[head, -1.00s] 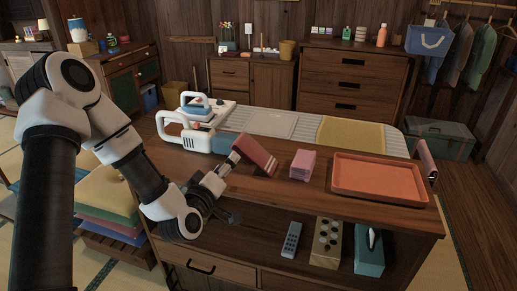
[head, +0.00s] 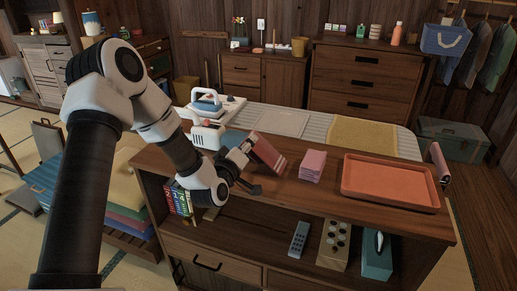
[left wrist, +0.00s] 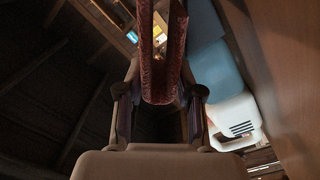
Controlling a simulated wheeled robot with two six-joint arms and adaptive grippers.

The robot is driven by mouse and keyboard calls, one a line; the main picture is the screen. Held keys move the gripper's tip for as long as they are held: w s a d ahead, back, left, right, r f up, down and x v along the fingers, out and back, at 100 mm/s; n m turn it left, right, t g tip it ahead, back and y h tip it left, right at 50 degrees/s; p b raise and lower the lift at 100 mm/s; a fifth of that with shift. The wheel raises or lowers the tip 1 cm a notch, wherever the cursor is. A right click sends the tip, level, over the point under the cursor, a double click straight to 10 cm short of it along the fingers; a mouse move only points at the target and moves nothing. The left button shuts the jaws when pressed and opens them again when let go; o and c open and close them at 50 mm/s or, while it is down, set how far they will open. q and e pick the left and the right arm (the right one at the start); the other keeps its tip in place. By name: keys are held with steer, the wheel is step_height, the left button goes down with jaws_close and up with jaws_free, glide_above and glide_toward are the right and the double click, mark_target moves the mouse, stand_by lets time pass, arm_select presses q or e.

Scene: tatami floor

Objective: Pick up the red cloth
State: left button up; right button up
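The red cloth (head: 267,152) is folded and stands tilted at the left part of the wooden counter top (head: 330,207). My left gripper (head: 243,158) is at its left side, shut on it. In the left wrist view the dark red folded cloth (left wrist: 160,75) lies between the two fingers, which close in on it from both sides. Whether its lower edge touches the counter is hard to tell. My right gripper is in neither view.
A pink folded stack (head: 312,166) stands right of the cloth, then an orange tray (head: 391,183). White-and-blue appliances (head: 207,133) are behind the gripper. Open shelves below hold books (head: 179,198), a remote (head: 299,239) and a tissue box (head: 377,256). A pinkish cloth (head: 440,162) hangs at the right end.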

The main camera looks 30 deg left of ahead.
arm_select(q)
jaws_close()
steer(key=shift+r, duration=0.1)
step_height(320, 180, up, 10)
steer(key=shift+p, duration=0.45)
